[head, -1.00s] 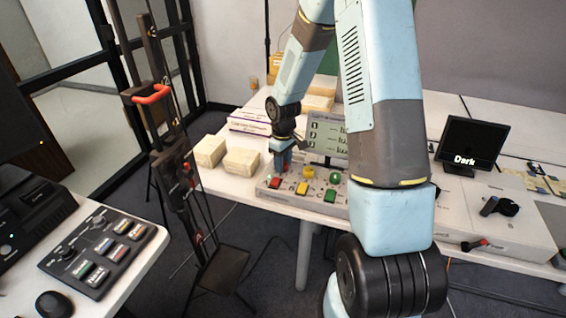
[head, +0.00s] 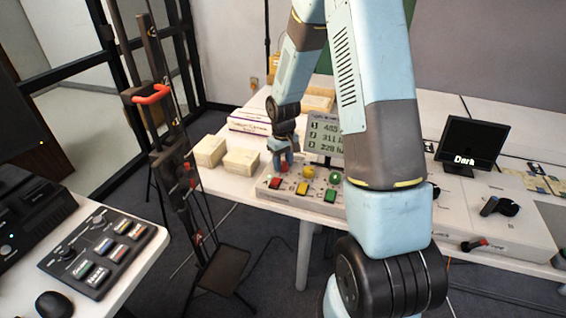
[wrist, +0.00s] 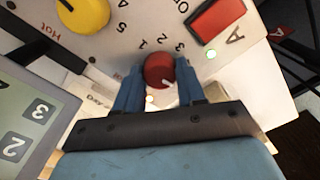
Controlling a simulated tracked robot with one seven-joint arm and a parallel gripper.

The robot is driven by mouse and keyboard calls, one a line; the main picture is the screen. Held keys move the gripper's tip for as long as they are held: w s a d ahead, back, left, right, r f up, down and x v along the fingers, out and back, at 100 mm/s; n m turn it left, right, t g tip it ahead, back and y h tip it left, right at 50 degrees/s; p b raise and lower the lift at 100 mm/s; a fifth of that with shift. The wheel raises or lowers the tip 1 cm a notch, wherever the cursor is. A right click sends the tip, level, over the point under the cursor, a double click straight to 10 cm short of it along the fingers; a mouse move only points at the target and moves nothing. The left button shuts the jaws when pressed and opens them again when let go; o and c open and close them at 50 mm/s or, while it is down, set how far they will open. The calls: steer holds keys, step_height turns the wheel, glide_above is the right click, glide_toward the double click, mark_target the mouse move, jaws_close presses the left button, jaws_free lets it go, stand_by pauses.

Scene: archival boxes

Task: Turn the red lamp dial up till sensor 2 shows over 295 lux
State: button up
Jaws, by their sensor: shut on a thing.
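The red lamp dial (wrist: 158,66) sits on the white control panel (wrist: 110,55), with printed numbers around it and a pale pointer mark on its face. My gripper (wrist: 159,84) is shut on it, one blue finger on each side. In the head view my gripper (head: 283,160) is at the panel's back left, and the dial is mostly hidden. The sensor display (head: 325,132) stands behind the panel with three lit rows; row 2 seems to read 311, row 1 about 483 and row 3 about 228.
A yellow dial (wrist: 84,12) and a red square button (wrist: 217,22) are close to my gripper, with a green light by the button. Cream boxes (head: 241,161) stand left of the panel. A dark monitor (head: 468,144) reading "Dark" stands to the right.

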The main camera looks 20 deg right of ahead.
mark_target(283, 163)
steer(key=o, duration=1)
steer(key=shift+o, duration=0.2)
step_height(283, 163, up, 14)
steer(key=shift+f, duration=0.15)
steer(key=s+r+m+t, duration=0.2)
steer(key=s+r+t, duration=0.1)
steer(key=s+r, duration=1.15)
steer(key=s+r+t, duration=0.1)
steer(key=s+r, duration=0.2)
steer(key=s, duration=0.4)
steer(key=s+d+r+m+t, duration=0.1)
steer(key=s+r, duration=0.2)
steer(key=s, duration=0.3)
steer(key=shift+s+r+m+t, duration=0.3)
steer(key=shift+s+r, duration=0.05)
